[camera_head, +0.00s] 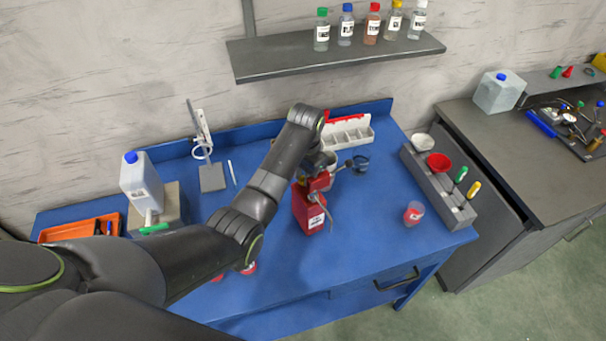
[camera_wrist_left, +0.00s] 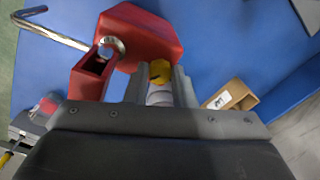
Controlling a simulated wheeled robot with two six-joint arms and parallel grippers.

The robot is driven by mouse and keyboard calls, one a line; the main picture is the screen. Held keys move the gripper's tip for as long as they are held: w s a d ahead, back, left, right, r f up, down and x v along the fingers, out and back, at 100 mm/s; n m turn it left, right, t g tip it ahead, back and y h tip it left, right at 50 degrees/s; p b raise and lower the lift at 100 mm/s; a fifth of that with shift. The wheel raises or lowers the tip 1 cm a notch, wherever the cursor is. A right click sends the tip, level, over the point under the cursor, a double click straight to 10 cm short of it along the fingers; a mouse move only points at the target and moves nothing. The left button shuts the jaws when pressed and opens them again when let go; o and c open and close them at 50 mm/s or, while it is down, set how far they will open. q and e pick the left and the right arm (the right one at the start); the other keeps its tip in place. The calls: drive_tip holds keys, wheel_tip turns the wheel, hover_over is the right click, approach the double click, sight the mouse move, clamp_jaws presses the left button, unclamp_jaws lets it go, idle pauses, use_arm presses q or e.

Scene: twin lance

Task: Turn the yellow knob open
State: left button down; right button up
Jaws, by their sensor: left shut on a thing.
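The yellow knob (camera_wrist_left: 160,72) shows between my left fingertips in the left wrist view, with a pale round stem below it. In the head view the red can (camera_head: 307,210) stands on the blue bench, and the knob is largely hidden by my arm. My left gripper (camera_head: 320,165) is at the top of the can; its fingers (camera_wrist_left: 160,88) are closed on the knob's sides in the left wrist view. My right gripper does not show.
On the blue bench (camera_head: 270,285) are a white tray (camera_head: 347,133), a red-filled cup (camera_head: 413,213), a grey rack (camera_head: 437,190) and a stand (camera_head: 212,178). A white jug (camera_head: 142,183) stands at left. A shelf of bottles (camera_head: 335,55) hangs above.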

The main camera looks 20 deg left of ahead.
use_arm(q)
drive_tip(key=n, duration=0.5)
drive_tip(key=shift+n, duration=1.8)
drive_tip(key=c, duration=1.5)
unclamp_jaws()
drive_tip(key=shift+w, duration=0.1)
